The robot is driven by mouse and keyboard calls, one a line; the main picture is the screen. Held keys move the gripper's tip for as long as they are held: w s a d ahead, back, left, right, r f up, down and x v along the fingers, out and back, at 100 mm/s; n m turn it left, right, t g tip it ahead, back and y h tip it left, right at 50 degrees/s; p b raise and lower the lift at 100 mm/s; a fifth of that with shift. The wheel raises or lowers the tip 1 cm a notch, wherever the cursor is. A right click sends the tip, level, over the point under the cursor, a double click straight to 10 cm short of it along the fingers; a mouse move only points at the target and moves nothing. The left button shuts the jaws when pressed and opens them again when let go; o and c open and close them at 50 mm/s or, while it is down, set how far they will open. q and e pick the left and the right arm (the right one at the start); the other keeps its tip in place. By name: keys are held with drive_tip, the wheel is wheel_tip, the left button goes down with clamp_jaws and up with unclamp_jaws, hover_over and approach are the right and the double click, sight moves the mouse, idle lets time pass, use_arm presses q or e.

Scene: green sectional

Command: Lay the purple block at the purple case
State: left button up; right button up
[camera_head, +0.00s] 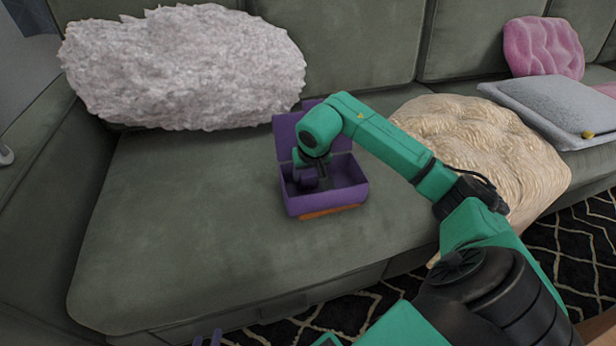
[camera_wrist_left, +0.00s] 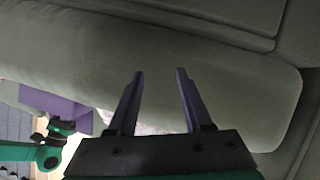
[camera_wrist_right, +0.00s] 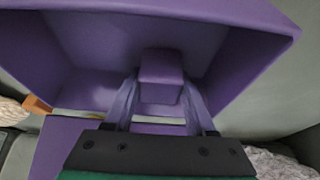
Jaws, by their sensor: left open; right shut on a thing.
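The purple case (camera_head: 352,190) stands open on the green sofa seat, its lid raised at the back. My right gripper (camera_head: 314,172) reaches down into the case from above and is shut on the purple block (camera_wrist_right: 160,72). In the right wrist view the block sits between the fingertips, inside the case walls (camera_wrist_right: 235,65). I cannot tell whether it touches the case floor. My left gripper (camera_wrist_left: 160,75) is open and empty; only its fingertips (camera_head: 208,338) show at the bottom edge of the head view, in front of the sofa.
An orange item (camera_head: 332,212) shows along the case's lower front edge. A fluffy white pillow (camera_head: 185,65) lies behind left and a cream cushion (camera_head: 485,150) lies right. A grey cushion (camera_head: 550,105) and a pink cushion (camera_head: 543,45) lie farther right. The seat left of the case is clear.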

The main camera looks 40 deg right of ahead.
drive_tip(key=shift+f, duration=0.1)
drive_tip(key=o, duration=1.3)
drive_tip(key=shift+o, duration=0.2)
drive_tip(key=shift+r, duration=0.45)
use_arm(q)
drive_tip(key=a+r+g+p, duration=0.1)
drive_tip(key=p, duration=0.1)
drive_tip(key=a+r+g+y+p, duration=0.1)
drive_tip(key=a+r+g, duration=0.1)
drive_tip(key=shift+a+m+y+p, duration=0.15)
drive_tip(key=shift+m+y+p, duration=0.15)
drive_tip(key=shift+m+p, duration=0.1)
use_arm(e)
drive_tip(key=v, duration=1.1)
drive_tip(key=shift+s, duration=0.25)
use_arm(q)
drive_tip(key=shift+f, duration=0.1)
use_arm(e)
drive_tip(key=shift+r, duration=0.15)
